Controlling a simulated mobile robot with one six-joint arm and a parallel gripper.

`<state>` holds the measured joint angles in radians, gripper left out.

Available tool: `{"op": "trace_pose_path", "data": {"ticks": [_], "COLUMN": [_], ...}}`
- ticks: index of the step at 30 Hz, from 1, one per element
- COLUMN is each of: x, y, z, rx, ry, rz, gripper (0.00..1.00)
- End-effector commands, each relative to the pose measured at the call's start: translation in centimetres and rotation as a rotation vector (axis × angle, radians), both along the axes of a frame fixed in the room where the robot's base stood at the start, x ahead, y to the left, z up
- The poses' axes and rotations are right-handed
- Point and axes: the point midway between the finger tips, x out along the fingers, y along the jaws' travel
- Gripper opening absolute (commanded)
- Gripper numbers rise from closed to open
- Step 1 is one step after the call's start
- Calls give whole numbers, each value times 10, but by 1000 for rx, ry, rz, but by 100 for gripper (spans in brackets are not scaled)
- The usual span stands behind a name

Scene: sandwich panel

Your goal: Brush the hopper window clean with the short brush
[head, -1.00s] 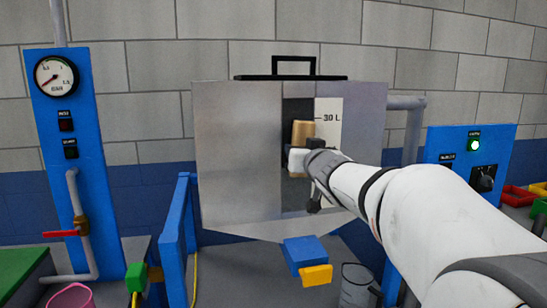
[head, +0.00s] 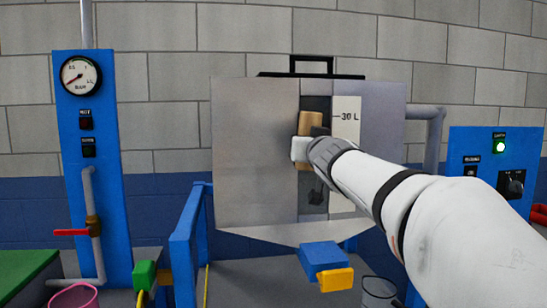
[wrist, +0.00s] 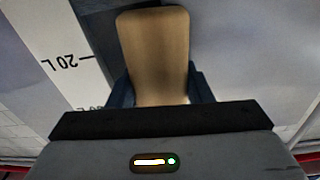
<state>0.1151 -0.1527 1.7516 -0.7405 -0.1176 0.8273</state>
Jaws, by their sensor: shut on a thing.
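The hopper (head: 255,150) is a grey metal box. Its window (head: 317,103) is a narrow upright strip, dark at the top and lighter grey lower down, beside a white scale marked 30 L (head: 345,118). My gripper (wrist: 160,92) is shut on the short brush (wrist: 158,50), whose tan wooden block fills the space between the dark fingers. In the head view the brush (head: 310,124) stands in front of the window's upper middle and overlaps its left edge. Its bristles are hidden, so I cannot tell whether they touch the window. My arm covers part of the scale.
A blue gauge panel (head: 95,200) with a red-handled valve stands left, and a blue control box (head: 490,180) right. A clear container (head: 379,292) and a pink bucket (head: 75,297) are lower down.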

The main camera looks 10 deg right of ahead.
Motion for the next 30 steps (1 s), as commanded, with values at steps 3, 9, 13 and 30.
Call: {"op": "trace_pose_path", "data": {"ticks": [3, 9, 13, 30], "x": [0, -1, -2, 2], "y": [3, 3, 2, -3], "z": [2, 12, 22, 14], "rx": [0, -2, -2, 6], "ry": [-14, -17, -17, 43], "rz": [3, 3, 2, 17], "gripper": [24, 24, 24, 20]}}
